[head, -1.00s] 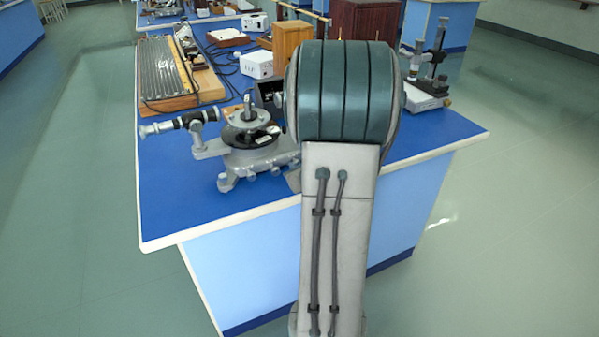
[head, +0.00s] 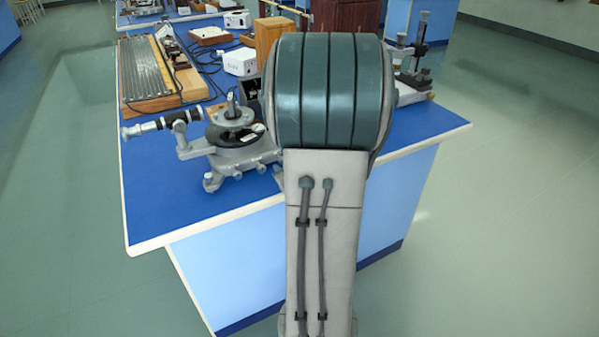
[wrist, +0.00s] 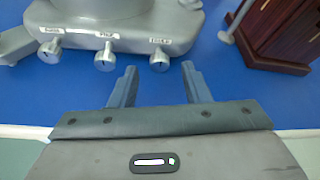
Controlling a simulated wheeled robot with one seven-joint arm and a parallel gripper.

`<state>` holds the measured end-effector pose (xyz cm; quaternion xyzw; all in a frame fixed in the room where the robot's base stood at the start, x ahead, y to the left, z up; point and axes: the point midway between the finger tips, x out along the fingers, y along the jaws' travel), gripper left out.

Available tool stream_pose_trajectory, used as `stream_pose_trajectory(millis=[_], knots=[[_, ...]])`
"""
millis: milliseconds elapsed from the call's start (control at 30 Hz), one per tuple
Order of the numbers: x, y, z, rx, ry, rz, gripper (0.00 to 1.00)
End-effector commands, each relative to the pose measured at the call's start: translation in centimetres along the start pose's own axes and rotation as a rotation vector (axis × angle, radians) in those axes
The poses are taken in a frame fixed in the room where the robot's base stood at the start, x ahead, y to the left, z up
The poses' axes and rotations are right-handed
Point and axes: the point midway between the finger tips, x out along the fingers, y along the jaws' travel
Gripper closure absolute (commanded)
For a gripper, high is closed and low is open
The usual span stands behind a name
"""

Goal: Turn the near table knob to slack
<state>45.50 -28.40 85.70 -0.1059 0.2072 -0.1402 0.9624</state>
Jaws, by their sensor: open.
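The grey spectrometer (head: 235,155) stands on the blue bench top, left of my arm in the head view. In the wrist view its base (wrist: 120,20) carries three small metal knobs with white labels too blurred to read surely: a left knob (wrist: 50,52), a middle knob (wrist: 105,60) and a right knob (wrist: 160,60). I cannot tell which is the near table knob. My gripper (wrist: 159,70) is open and empty. Its fingertips point at the right knob, which appears between them, just ahead; contact cannot be told. In the head view my arm hides the gripper.
A dark wooden cabinet (wrist: 275,35) stands right of the spectrometer in the wrist view. The bench's pale front edge (wrist: 25,132) runs below the gripper. A wooden-framed apparatus (head: 150,75) and a white box (head: 240,62) stand farther back. The front left bench top (head: 160,210) is clear.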

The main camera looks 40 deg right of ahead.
Motion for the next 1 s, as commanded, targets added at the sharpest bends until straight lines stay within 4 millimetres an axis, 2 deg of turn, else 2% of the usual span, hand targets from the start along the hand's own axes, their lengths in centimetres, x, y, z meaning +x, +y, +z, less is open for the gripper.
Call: stream_pose_trajectory(millis=[133, 1000], knots=[[-3.0, -0.1, 0.2, 0.000, -0.003, -0.004, 0.57], [-10.1, 0.0, 0.0, -0.001, -0.004, -0.001, 0.57]])
